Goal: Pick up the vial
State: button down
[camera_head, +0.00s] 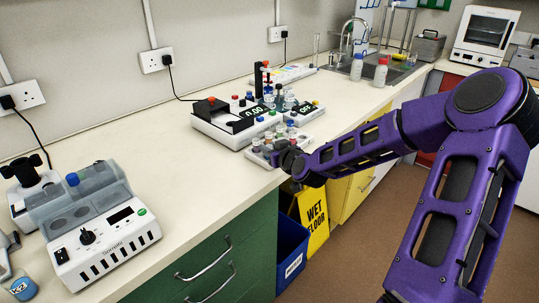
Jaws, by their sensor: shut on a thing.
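My purple arm reaches in from the right, and my gripper (283,157) is at the front edge of the bench, beside a small grey rack (312,137) of vials with coloured caps. The gripper is small and dark here, and its fingers are mostly hidden by its own body. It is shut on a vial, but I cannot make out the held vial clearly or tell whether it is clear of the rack. Several other capped vials (291,124) stand close by in the rack.
A white instrument with a display (225,122) stands behind the rack. A grey device (105,240) is at the left front. Bare bench (180,150) lies between them. Below are green drawers (225,255), a blue bin (291,250) and a yellow wet-floor sign (315,215).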

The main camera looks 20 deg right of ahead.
notch_tip(320, 180, up, 9)
jog(key=p, duration=0.2)
jog(key=s+a+f+m+h, duration=0.1)
jog(key=s+a+f, duration=0.1)
jog(key=a, duration=0.6)
jog(key=shift+a+f+h, duration=0.2)
jog(key=shift+h, duration=0.2)
